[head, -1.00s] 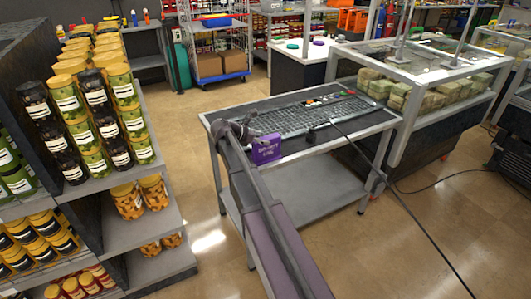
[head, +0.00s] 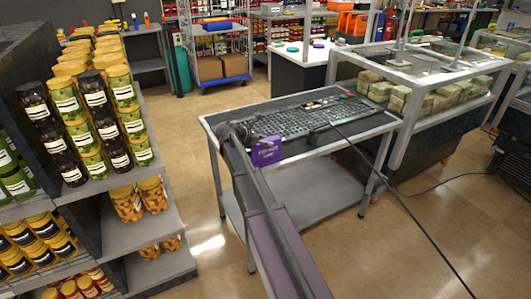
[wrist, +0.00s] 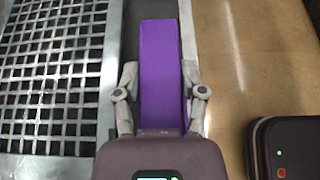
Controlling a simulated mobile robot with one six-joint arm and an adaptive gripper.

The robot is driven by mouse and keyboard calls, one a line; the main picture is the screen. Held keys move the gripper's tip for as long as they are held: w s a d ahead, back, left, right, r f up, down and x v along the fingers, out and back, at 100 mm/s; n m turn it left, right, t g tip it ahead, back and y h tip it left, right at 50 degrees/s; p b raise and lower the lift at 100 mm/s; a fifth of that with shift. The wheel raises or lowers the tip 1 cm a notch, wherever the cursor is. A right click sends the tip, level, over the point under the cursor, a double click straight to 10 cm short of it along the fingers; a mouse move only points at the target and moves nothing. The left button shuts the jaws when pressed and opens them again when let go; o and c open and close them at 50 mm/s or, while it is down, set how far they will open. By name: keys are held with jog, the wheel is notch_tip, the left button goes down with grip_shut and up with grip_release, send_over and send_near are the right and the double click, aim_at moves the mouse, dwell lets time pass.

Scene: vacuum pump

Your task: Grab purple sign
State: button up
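The purple sign (head: 267,151) is at the front edge of the grey table, left of its middle, and looks slightly tilted in the head view. My gripper (head: 246,134) is at the sign's left side there. In the wrist view the sign (wrist: 162,75) stands between my two fingers (wrist: 160,85), one on each long side. The fingers look closed against it. Whether the sign's lower edge touches the table cannot be told.
A black grid panel (head: 313,112) lies on the table (head: 340,140) behind the sign. A shelf of jars (head: 150,222) stands at the left. A glass-topped case with blocks (head: 425,75) stands at the right. A black cable crosses the right side; floor is open in front.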

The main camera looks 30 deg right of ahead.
grip_shut()
jog(key=shift+r, duration=0.2)
notch_tip(320, 180, up, 2)
jog(key=p, duration=0.2)
jog(key=shift+p, duration=0.3)
jog(key=shift+r+p, duration=0.8)
jog(key=shift+r, duration=0.1)
jog(key=s, duration=1.6)
jog(key=shift+d+r+p, duration=0.35)
jog(key=shift+r+p, duration=0.05)
